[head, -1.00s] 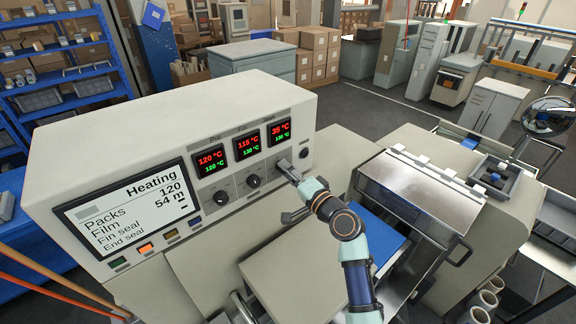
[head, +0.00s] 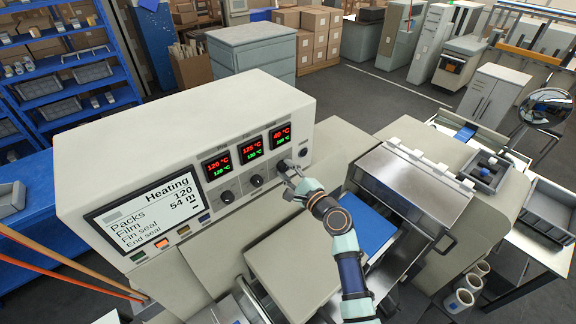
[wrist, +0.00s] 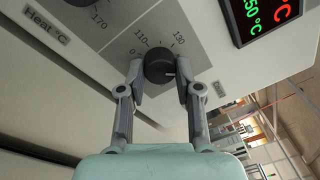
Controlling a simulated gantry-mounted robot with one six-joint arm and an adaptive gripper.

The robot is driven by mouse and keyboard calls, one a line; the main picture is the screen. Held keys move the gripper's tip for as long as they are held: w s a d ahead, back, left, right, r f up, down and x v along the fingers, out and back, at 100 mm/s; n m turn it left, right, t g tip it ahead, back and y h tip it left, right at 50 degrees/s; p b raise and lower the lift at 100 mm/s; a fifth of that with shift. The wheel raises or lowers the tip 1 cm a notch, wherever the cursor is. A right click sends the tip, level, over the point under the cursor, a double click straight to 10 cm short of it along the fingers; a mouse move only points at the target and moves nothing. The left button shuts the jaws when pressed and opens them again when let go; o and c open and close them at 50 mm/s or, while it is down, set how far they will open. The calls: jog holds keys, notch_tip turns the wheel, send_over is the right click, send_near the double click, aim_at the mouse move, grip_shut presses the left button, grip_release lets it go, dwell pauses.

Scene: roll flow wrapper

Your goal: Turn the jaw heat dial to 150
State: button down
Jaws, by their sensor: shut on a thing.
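The jaw heat dial (wrist: 158,67) is a round dark knob on the sloped panel, between my fingertips in the wrist view. My gripper (wrist: 160,80) is shut on it, one finger on each side. A white mark on the knob points right and slightly down in that view, close to the right fingertip; the scale there is partly hidden, with 110 and 130 readable above. In the head view my gripper (head: 290,174) is at the rightmost dial, mostly covering it. The display above (head: 280,135) reads 40 °C in red; its green line ends in 50 in the wrist view.
Two other dials (head: 256,181) (head: 227,197) sit to the left under their displays. The screen (head: 147,215) reads Heating. A blue surface (head: 362,232) and metal guard (head: 410,200) lie right of my arm.

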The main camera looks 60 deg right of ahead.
jog(key=shift+m+p, duration=0.55)
jog(key=shift+m, duration=0.45)
jog(key=c, duration=0.8)
grip_release()
jog(key=v, duration=1.2)
jog(key=shift+r, duration=0.1)
